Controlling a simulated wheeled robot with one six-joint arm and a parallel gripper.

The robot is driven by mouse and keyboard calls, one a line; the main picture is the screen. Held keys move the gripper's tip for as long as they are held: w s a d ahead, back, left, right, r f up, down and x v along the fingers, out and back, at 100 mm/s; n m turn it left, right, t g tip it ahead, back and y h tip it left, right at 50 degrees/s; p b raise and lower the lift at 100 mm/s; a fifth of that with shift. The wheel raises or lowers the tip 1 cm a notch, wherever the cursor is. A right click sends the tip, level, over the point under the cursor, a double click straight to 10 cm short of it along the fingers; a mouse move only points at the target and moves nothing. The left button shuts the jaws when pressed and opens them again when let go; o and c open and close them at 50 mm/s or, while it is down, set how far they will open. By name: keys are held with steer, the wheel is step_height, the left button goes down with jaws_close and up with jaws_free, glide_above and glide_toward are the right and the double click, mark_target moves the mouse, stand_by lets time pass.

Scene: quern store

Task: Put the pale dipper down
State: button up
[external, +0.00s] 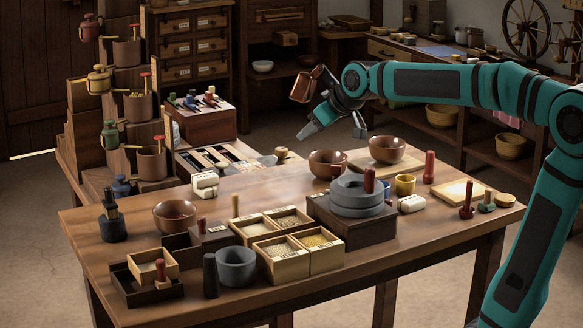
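My gripper (336,130) is in the air above the far side of the table (400,235). Its two grey fingers are spread apart and point down, with nothing seen between them. A small pale brown cup-like piece (282,153) sits at the table's far left edge, below and left of the gripper; it may be the pale dipper, but it is too small to be sure. A copper vessel (303,88) with a dark handle shows just left of my wrist; I cannot tell whether it touches the arm.
Brown bowls (327,163) and a grey stone quern (357,193) on a dark box stand below the gripper. Grain boxes (283,259), a mortar (236,267) and a yellow mug (404,184) crowd the table. A stepped shelf (88,110) with pots stands left.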

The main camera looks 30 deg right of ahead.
steer(key=s+d+r+m+t+h, duration=0.1)
steer(key=s+d+r+m+t, duration=0.1)
steer(key=s, duration=0.5)
steer(key=s+d+r+m+t+h, duration=0.1)
steer(key=s+d+r+m+t, duration=0.1)
steer(key=s+d+r+t, duration=0.2)
steer(key=s+d+r+m+t+h, duration=0.1)
steer(key=s+d+r+t, duration=0.1)
steer(key=s+d+r, duration=0.2)
steer(key=s+d, duration=0.3)
steer(key=s, duration=0.3)
steer(key=shift+s+d+m+t, duration=0.3)
steer(key=shift+m+t, duration=0.1)
